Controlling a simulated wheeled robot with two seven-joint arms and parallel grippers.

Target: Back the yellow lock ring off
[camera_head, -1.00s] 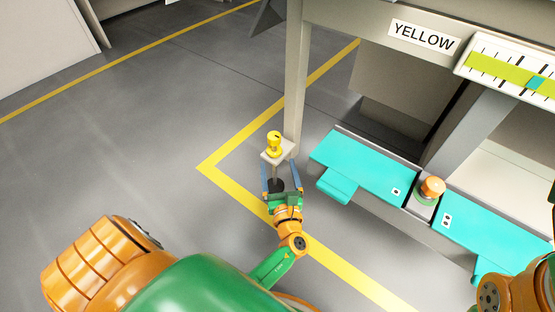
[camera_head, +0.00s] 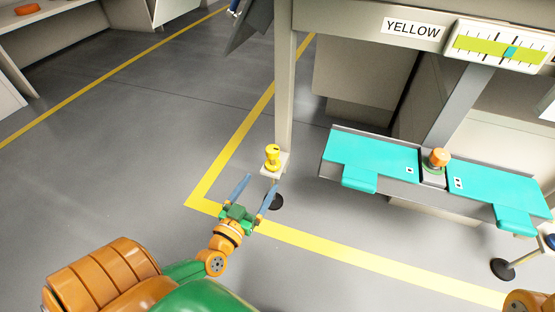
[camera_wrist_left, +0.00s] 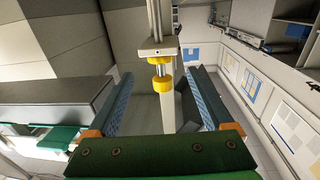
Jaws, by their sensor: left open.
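The yellow lock ring fitting (camera_head: 273,153) sits on a small grey bracket beside the grey post, left of the press table. In the left wrist view the fitting (camera_wrist_left: 161,76) shows two yellow parts with a metal section between them, under the bracket plate. My left gripper (camera_head: 257,186) is open and empty, below and to the left of the fitting in the head view. In the left wrist view its two blue fingers stand wide apart, with the fitting beyond them and between them in the picture. They do not touch it. My right gripper does not show.
The grey bracket (camera_head: 281,168) is fixed by the post (camera_head: 285,90). The teal press table (camera_head: 375,155) with an orange button (camera_head: 439,157) is to the right. A YELLOW sign (camera_head: 411,28) and a gauge (camera_head: 505,47) hang above. Open floor lies left.

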